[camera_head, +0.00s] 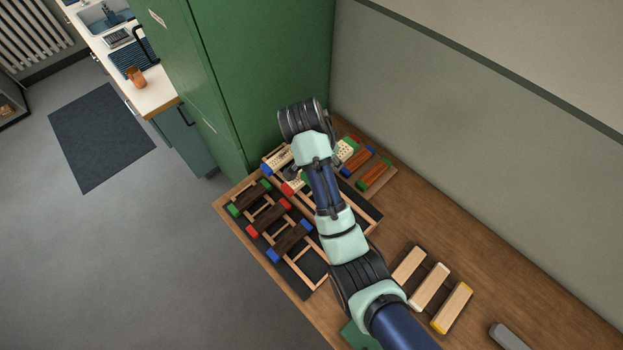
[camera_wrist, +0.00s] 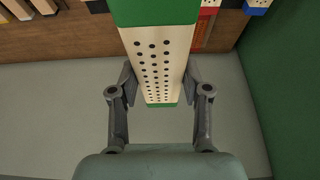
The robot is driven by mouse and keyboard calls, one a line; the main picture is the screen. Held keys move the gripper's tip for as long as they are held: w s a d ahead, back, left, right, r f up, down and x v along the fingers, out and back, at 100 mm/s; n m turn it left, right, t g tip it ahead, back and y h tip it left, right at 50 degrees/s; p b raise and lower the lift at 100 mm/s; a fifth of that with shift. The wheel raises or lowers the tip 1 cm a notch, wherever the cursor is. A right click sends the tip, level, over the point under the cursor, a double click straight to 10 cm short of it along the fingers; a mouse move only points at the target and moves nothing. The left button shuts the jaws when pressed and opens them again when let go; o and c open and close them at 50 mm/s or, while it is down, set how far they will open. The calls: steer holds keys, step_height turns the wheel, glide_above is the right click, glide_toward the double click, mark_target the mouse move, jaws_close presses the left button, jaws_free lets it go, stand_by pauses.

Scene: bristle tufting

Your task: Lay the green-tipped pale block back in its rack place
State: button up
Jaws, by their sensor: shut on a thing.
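The green-tipped pale block (camera_wrist: 158,60) is held in my gripper (camera_wrist: 159,82). In the wrist view it has rows of dark holes on its pale face and green at both ends, and it lies lengthwise between the fingers, above the table edge. In the head view my wrist and arm cover most of the gripper, and I cannot trace the whole block there. The rack (camera_head: 316,264) is a dark board with wooden rails, left of and partly under my arm. Pale perforated blocks with blue (camera_head: 276,160) and red (camera_head: 292,187) ends lie at its far part.
Orange-brown blocks (camera_head: 373,174) lie right of my wrist. Several plain wooden blocks (camera_head: 430,287) and a grey object (camera_head: 508,336) lie at the lower right. A green cabinet (camera_head: 240,80) stands close behind my wrist.

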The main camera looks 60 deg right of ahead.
steer(key=shift+f, duration=0.15)
steer(key=shift+s+a+f+b, duration=0.1)
steer(key=shift+f+b, duration=1.65)
steer(key=shift+f, duration=3.5)
steer(key=shift+s+a+f+b, duration=0.1)
steer(key=shift+f+b, duration=1.65)
steer(key=shift+f, duration=3.45)
steer(key=o, duration=1.3)
steer(key=shift+c, duration=0.2)
steer(key=p+v, duration=0.2)
steer(key=v, duration=1.1)
steer(key=shift+d, duration=0.15)
steer(key=shift+r, duration=0.1)
